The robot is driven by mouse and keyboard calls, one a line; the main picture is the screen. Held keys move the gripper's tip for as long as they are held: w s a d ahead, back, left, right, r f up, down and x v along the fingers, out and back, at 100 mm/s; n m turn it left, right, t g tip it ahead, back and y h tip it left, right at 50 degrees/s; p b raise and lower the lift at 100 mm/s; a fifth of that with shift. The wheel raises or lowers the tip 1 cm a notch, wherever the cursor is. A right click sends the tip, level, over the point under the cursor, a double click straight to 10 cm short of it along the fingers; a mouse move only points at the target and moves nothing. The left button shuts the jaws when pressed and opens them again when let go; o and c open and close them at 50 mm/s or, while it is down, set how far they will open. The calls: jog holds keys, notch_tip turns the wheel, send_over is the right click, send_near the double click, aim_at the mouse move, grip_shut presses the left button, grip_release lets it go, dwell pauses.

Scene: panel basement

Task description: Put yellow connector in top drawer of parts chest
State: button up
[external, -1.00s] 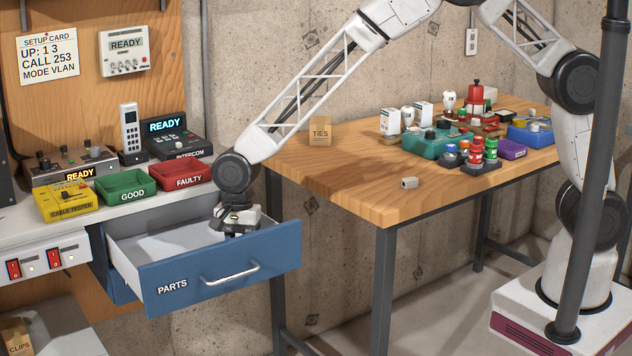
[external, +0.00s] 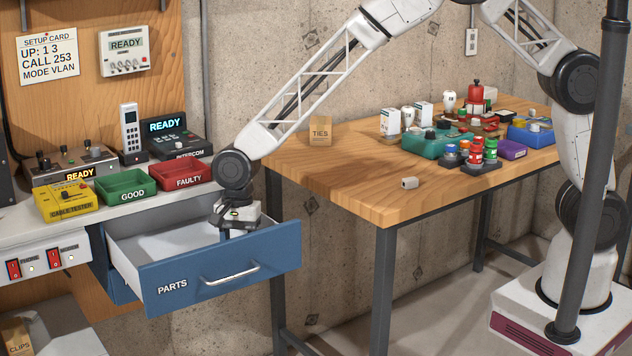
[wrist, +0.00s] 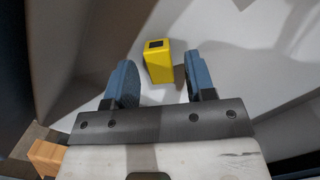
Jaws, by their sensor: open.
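The yellow connector (wrist: 160,62) shows in the wrist view as a small yellow block with a dark opening on its top. It lies on the pale floor of the open parts drawer (external: 225,274), beyond and between my fingertips. In the external view the connector is hidden by the drawer front and my gripper. My gripper (external: 238,222) is over the drawer's right end. In the wrist view my gripper (wrist: 160,80) has its two blue-grey fingers apart, with nothing held between them. The drawer has a blue front marked PARTS and a metal handle.
Above the drawer, the bench holds a yellow cable tester (external: 67,203), a green GOOD bin (external: 122,187) and a red FAULTY bin (external: 184,174). A wooden table (external: 345,182) on the right carries several bins and parts. A small grey piece (external: 409,183) lies near its front edge.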

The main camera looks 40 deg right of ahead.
notch_tip(320, 180, up, 11)
jog(key=w+d, duration=0.1)
dwell(0.4)
dwell(0.9)
jog(key=w+d+r+n+t, duration=0.1)
jog(key=d+r, duration=0.5)
jog(key=d, duration=0.7)
jog(key=d+r+n, duration=0.2)
jog(key=d+r, duration=0.3)
jog(key=d, duration=0.7)
jog(key=w+d+r+n+t, duration=0.1)
jog(key=d+r, duration=0.5)
jog(key=d, duration=0.7)
jog(key=s+d+r+n, duration=0.1)
jog(key=s+d, duration=0.3)
jog(key=d, duration=0.4)
jog(key=s+d+r+n, duration=0.1)
jog(key=s+d, duration=0.4)
jog(key=d, duration=0.4)
jog(key=s+d+f+n+t+h, duration=0.1)
jog(key=s+d+f+n, duration=0.1)
jog(key=s+d, duration=0.9)
jog(key=s, duration=0.3)
jog(key=shift+d+n+t, duration=0.3)
jog(key=shift+d+n, duration=0.1)
